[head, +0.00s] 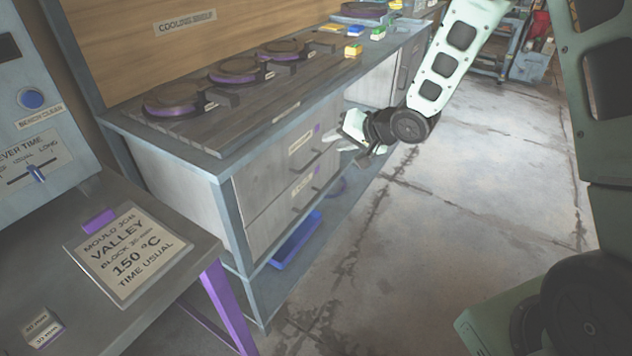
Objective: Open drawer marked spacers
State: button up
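Two grey drawers sit one above the other in the bench front, the upper drawer (268,172) and the lower drawer (268,226). Both look shut. Each has a dark bar handle, the upper handle (311,163) and the lower handle (304,204). Each carries a small label, the upper label (300,142) and the lower label (302,186); the print is too small to read, so I cannot tell which says spacers. My gripper (350,144) is just right of the upper handle, apparently apart from it. Its pale fingers look spread, with nothing between them.
Several round dark moulds with purple edges, one of them here (178,101), stand on the bench top. A blue tray (296,243) lies on the low shelf under the drawers. A table with a job card (128,251) stands at the left front. The concrete floor (440,235) at right is clear.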

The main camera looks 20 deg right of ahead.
jog(key=w+d+f+m+t+y+b, duration=0.2)
jog(key=d+f+m+b, duration=0.15)
jog(key=d+f, duration=0.4)
jog(key=m+y+b, duration=0.2)
jog(key=b, duration=0.2)
send_near(313, 161)
jog(key=shift+t, duration=0.4)
jog(key=x, duration=0.9)
jog(key=shift+s+f, duration=0.2)
jog(key=shift+f, duration=0.15)
grip_shut()
